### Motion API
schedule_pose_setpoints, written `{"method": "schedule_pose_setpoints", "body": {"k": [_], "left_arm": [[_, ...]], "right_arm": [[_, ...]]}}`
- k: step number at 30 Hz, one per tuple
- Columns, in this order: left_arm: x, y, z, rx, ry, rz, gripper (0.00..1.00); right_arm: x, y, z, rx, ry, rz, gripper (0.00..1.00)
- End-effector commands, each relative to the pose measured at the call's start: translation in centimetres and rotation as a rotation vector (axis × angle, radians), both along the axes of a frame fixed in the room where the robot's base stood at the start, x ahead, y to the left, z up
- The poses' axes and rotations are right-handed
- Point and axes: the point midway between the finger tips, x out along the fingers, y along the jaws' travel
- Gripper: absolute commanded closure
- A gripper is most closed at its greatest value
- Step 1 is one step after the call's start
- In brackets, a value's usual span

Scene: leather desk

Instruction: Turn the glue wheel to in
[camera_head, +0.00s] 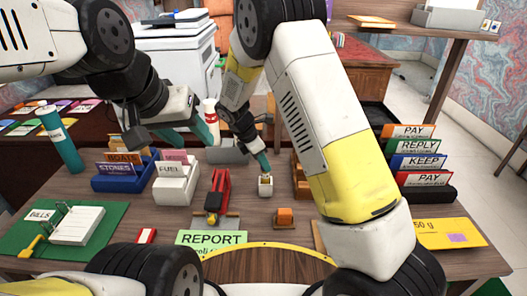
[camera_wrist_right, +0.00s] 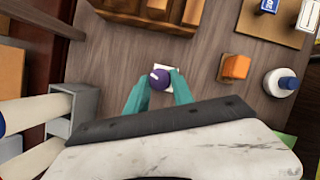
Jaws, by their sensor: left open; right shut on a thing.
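A small round purple piece with a pale mark on top (camera_wrist_right: 158,77), which looks like the glue wheel, stands on a small white base (camera_wrist_right: 172,69). My right gripper (camera_wrist_right: 160,88) is shut on the purple piece, with one teal finger on each side. In the head view my right gripper (camera_head: 263,163) points down at the white holder (camera_head: 265,188); the purple piece is not clear there. The mark is too small to read. My left gripper (camera_head: 188,136) is open and empty above the desk, behind the white FUEL box (camera_head: 172,190).
A red stapler-like tool (camera_head: 217,192) stands left of the holder. An orange block (camera_head: 284,217) is in front of it, and a white bottle with a blue cap (camera_wrist_right: 281,82) is nearby. A wooden rack (camera_wrist_right: 155,12) is close. The green REPORT card (camera_head: 211,238) lies in front.

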Motion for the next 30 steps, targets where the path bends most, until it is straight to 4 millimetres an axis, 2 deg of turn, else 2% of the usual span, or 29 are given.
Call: {"method": "schedule_pose_setpoints", "body": {"k": [30], "left_arm": [[0.0, 0.0, 0.0, 0.0, 0.0, 0.0, 0.52]], "right_arm": [[0.84, -0.04, -0.05, 0.001, 0.0, -0.844, 1.0]]}}
